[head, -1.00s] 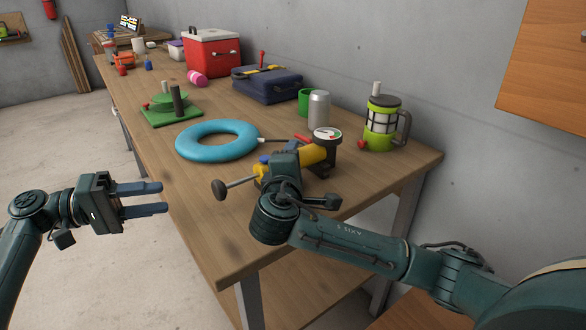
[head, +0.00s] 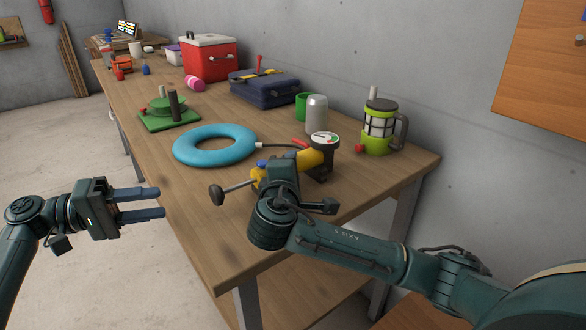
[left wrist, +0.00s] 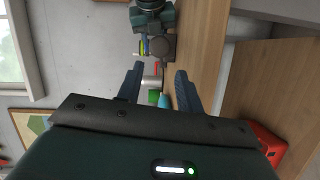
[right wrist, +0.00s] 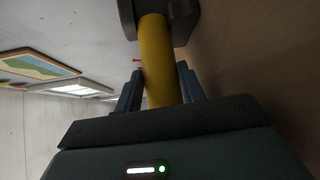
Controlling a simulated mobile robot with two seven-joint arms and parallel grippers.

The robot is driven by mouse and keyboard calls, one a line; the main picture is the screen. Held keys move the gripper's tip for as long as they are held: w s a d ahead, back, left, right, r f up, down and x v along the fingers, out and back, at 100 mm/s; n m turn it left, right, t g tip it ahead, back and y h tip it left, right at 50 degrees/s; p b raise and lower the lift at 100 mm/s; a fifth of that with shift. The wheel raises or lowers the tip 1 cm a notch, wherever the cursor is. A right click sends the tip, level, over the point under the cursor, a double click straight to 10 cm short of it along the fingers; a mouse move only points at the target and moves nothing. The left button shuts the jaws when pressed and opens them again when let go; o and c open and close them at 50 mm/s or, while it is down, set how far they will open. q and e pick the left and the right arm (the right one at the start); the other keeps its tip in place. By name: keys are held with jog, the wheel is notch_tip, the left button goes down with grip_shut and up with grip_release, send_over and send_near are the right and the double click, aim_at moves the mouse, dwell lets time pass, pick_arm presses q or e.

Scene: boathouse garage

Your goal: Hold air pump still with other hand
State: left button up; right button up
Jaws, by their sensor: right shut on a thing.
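The air pump lies on the near part of the workbench, with a yellow barrel (head: 312,158), a round gauge at its right end and a rod with a dark knob (head: 216,194) pointing left. My right gripper (head: 277,175) is shut on the pump's yellow barrel; the barrel also shows between its fingers in the right wrist view (right wrist: 160,62). The arm hides part of the pump in the head view. My left gripper (head: 138,205) is open and empty, off the bench's left edge, its fingers pointing toward the pump knob with a gap between.
A blue ring (head: 215,145) lies just behind the pump, with a dark hose near it. A navy bag (head: 264,90) and red cooler (head: 208,60) are farther back. The bench's front corner is clear.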

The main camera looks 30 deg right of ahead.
pick_arm(q)
jog(key=shift+c, duration=0.4)
jog(key=c, duration=0.4)
jog(key=shift+s+a+f+n+t, duration=0.1)
jog(key=shift+a+f+n+t, duration=0.05)
jog(key=shift+n, duration=0.4)
jog(key=shift+s+a+f+n+t, duration=0.1)
jog(key=shift+a+n+t, duration=0.05)
jog(key=shift+n, duration=0.4)
grip_shut()
jog(key=s+a+n+t, duration=0.2)
jog(key=n, duration=0.8)
jog(key=s+a+n+t, duration=0.3)
jog(key=n, duration=0.8)
jog(key=shift+f+n+t+h, duration=0.3)
jog(key=shift+d, duration=0.1)
